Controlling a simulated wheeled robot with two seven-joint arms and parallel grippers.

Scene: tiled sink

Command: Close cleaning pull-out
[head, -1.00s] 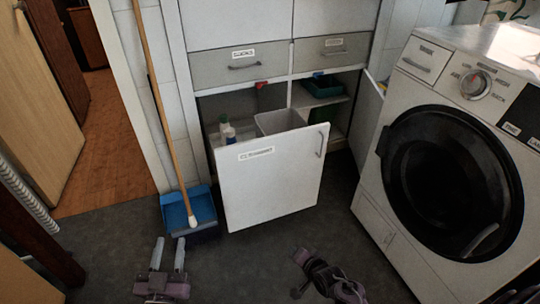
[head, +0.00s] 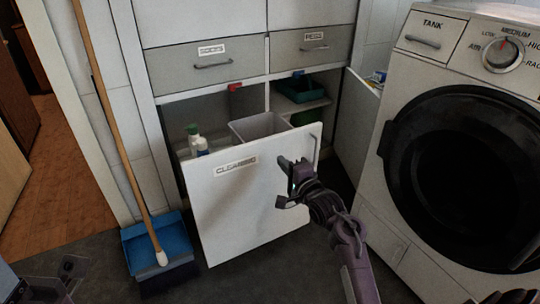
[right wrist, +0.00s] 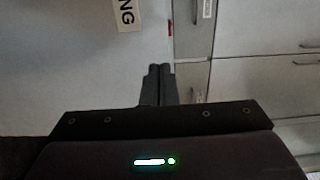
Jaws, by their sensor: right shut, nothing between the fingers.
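The cleaning pull-out (head: 240,215) stands open in the head view, its white front well out from the cabinet. Its label (head: 236,166) is at the upper left of the front, and a vertical handle (head: 315,150) is at the upper right. A grey bin (head: 258,126) and bottles (head: 197,140) are inside. My right gripper (head: 289,172) is shut and empty, in front of the upper right part of the front, left of the handle. I cannot tell whether it touches. Its fingers are together in the right wrist view (right wrist: 158,78), with the pull-out front (right wrist: 60,60) beyond.
The washing machine (head: 460,170) stands close on the right. An open cabinet door (head: 358,125) is between it and the pull-out. A broom (head: 120,130) and blue dustpan (head: 155,240) are left of the pull-out. Closed drawers (head: 215,75) are above.

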